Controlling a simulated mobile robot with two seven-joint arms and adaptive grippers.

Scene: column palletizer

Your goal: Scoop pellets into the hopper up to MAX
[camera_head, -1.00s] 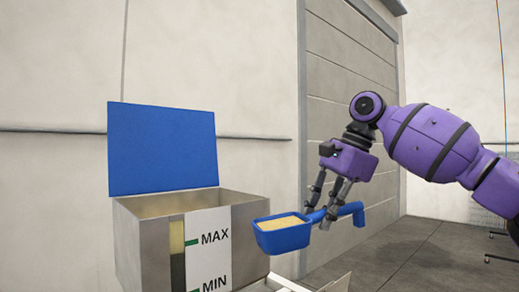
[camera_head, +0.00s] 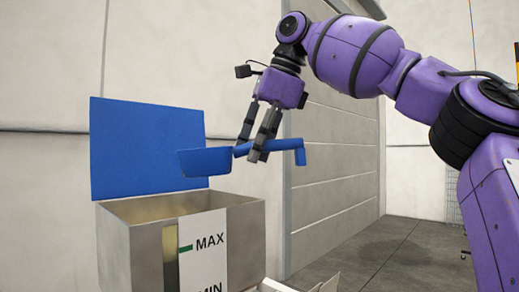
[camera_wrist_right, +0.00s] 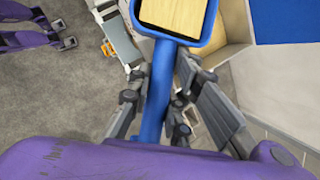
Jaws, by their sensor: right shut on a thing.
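My right gripper (camera_head: 256,150) is shut on the handle of a blue scoop (camera_head: 205,163), holding it level above the open hopper. In the right wrist view the fingers flank the scoop handle (camera_wrist_right: 156,95), and tan pellets (camera_wrist_right: 172,14) fill the visible part of the bowl. The metal hopper (camera_head: 245,235) has its blue lid (camera_head: 148,150) raised at the back. Its front label (camera_head: 202,258) shows MAX with a green mark, and MIN lower, partly cut off.
A pale wall stands behind the hopper and a grey shutter door (camera_head: 335,175) is to the right. Pale panels or flaps lie low at the hopper's right (camera_head: 325,284).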

